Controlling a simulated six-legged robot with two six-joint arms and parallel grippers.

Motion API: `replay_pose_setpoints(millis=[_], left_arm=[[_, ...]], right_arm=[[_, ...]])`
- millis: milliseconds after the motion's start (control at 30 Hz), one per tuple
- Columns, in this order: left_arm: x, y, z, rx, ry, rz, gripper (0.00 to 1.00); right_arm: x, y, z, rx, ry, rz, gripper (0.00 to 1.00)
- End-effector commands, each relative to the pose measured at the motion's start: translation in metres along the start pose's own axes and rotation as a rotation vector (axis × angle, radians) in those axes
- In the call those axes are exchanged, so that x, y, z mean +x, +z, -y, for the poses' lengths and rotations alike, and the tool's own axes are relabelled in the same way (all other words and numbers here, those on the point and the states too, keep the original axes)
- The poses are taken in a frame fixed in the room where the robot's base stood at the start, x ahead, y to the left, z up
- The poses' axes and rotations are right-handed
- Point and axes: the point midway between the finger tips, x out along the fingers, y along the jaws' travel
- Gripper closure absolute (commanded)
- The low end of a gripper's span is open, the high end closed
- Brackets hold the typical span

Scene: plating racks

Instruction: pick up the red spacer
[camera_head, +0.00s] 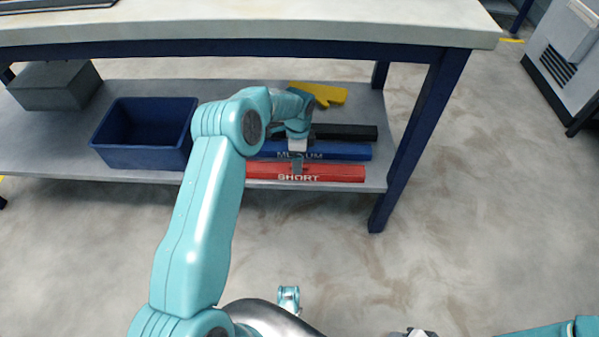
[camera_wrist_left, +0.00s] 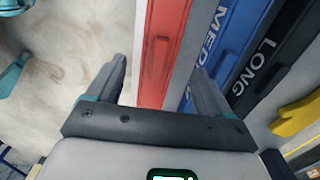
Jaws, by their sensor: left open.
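The red spacer (camera_head: 335,173), marked SHORT, lies along the front edge of the lower shelf. In the left wrist view the red spacer (camera_wrist_left: 162,50) runs up between my open fingers. My left gripper (camera_head: 297,167) points down over the red spacer, near its middle. In the wrist view the left gripper (camera_wrist_left: 160,75) has one finger on each side of the spacer, one over the floor side and one beside the blue spacer. Its height above the shelf is hard to tell. My right gripper is not seen.
Behind the red spacer lie a blue spacer (camera_head: 345,150) marked MEDIUM and a black one (camera_head: 350,132) marked LONG. A yellow item (camera_head: 325,93) lies farther back. A blue bin (camera_head: 140,157) stands left. The tabletop (camera_head: 300,25) is above the shelf; a table leg (camera_head: 415,140) stands right.

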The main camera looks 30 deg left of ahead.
Motion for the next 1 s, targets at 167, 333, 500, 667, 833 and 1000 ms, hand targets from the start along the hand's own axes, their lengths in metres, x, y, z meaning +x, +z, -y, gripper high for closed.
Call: replay_pose_setpoints(millis=[167,333,500,667,833,1000], left_arm=[[0.021,-0.002,0.0,0.0,0.001,0.0,0.19],[0.049,-0.003,-0.001,-0.001,0.001,0.0,0.19],[0.052,-0.004,0.0,0.0,-0.001,-0.001,0.19],[0.052,-0.004,0.0,0.0,0.0,-0.001,0.39],[0.052,-0.004,-0.001,0.0,0.0,-0.001,0.85],[0.051,-0.004,0.0,0.0,-0.001,-0.001,0.85]], right_arm=[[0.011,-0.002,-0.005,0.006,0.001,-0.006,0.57],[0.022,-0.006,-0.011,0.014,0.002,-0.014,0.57],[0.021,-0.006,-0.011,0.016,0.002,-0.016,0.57],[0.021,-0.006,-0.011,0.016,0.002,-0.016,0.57],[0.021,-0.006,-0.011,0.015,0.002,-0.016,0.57],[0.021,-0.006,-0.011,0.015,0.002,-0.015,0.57]])
